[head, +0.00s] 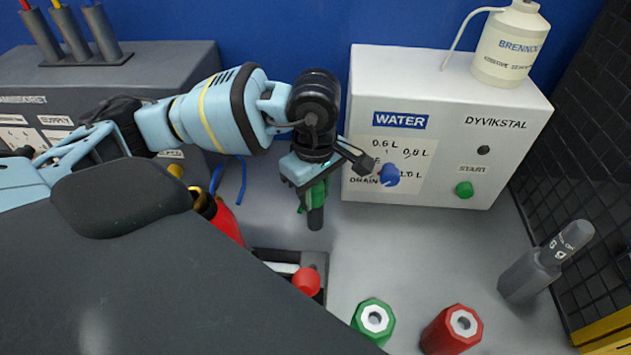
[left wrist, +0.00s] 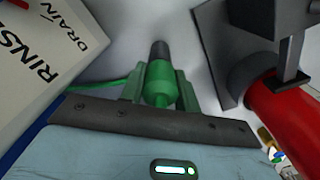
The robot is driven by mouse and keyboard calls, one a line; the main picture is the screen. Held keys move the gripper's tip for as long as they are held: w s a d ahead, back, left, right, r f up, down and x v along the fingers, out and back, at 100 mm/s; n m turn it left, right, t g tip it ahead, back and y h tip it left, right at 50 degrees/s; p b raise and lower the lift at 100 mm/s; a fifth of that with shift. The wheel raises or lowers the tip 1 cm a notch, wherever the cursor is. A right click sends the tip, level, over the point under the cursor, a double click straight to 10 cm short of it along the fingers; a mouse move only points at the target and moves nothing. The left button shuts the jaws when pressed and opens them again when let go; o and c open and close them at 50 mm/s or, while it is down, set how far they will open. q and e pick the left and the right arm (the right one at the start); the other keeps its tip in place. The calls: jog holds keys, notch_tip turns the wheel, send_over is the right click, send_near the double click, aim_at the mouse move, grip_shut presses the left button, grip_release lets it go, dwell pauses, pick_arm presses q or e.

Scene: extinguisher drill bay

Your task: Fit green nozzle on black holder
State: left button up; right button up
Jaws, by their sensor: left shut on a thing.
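My left gripper (head: 312,195) hangs in the middle of the head view, left of the white WATER box, and is shut on the green nozzle (head: 319,188). In the left wrist view the green nozzle (left wrist: 160,85) sits between the two fingers. A dark cylinder (head: 315,217) lies in line with its far end, and also shows in the left wrist view (left wrist: 160,50). I cannot tell whether this is the nozzle's own tip or the black holder. My right gripper is not in view.
The white WATER box (head: 450,120) stands at the back, with a blue knob (head: 389,174) near my gripper. A red cylinder (left wrist: 285,112) and grey bracket (left wrist: 222,50) are to the right in the wrist view. Green (head: 373,318) and red (head: 455,328) caps stand in front.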

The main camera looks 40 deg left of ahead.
pick_arm(q)
jog(key=o, duration=1.2)
jog(key=shift+r, duration=3.95)
